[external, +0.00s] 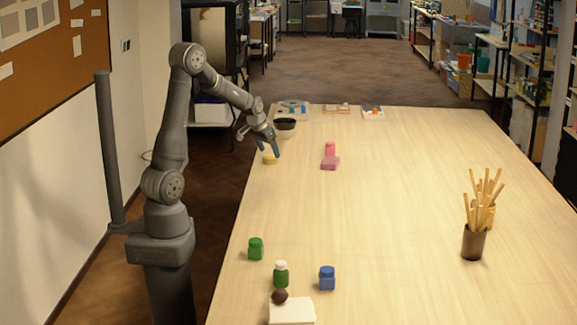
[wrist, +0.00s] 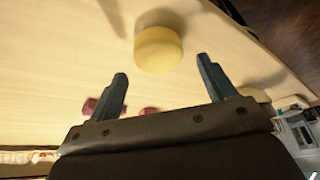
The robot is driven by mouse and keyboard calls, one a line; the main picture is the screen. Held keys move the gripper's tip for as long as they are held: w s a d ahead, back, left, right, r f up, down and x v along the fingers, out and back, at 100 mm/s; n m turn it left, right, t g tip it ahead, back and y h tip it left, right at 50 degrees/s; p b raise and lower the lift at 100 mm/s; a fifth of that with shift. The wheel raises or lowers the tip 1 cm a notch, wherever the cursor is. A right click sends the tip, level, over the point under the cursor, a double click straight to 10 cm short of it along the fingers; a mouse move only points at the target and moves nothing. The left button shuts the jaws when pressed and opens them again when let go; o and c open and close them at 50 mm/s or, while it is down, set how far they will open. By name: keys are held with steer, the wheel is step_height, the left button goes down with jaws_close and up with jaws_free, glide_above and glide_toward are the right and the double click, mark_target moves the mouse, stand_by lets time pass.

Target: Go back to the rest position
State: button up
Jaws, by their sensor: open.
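My gripper (external: 268,148) is above the left edge of the table, a little over a yellow round piece (external: 270,158). In the wrist view my gripper (wrist: 162,84) has its two fingers wide apart with nothing between them. The yellow piece (wrist: 158,50) lies beyond the fingertips in that view, apart from them. My arm reaches out from its base at the left of the table, bent at the elbow.
A dark bowl (external: 285,126) stands just behind my gripper. Green jars (external: 256,248), a blue jar (external: 327,278) and a white block (external: 292,308) are near the front. A brown cup of sticks (external: 473,243) stands right. The table's middle is clear.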

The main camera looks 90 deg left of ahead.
mark_target(268, 156)
step_height(268, 156, down, 3)
steer(key=shift+r, duration=0.1)
steer(key=v, duration=1.1)
steer(key=x, duration=1.1)
steer(key=shift+f, duration=0.35)
steer(key=r, duration=0.5)
steer(key=shift+w+d, duration=0.15)
steer(key=shift+d, duration=0.05)
steer(key=w+d+r, duration=0.5)
steer(key=d+r, duration=0.2)
steer(key=d, duration=0.3)
steer(key=shift+w+a+f+n+g, duration=0.15)
steer(key=shift+w+a+n, duration=0.35)
steer(key=shift+w+a, duration=2.85)
steer(key=shift+w+a+f+n+g, duration=0.15)
steer(key=shift+w+a+n, duration=0.35)
steer(key=shift+w+a, duration=2.8)
steer(key=shift+w+a+n+g, duration=0.2)
steer(key=shift+w+a+n, duration=0.3)
steer(key=shift+w+a, duration=2.85)
steer(key=shift+s+a+y, duration=0.3)
steer(key=shift+s+a, duration=0.2)
steer(key=shift+s, duration=0.15)
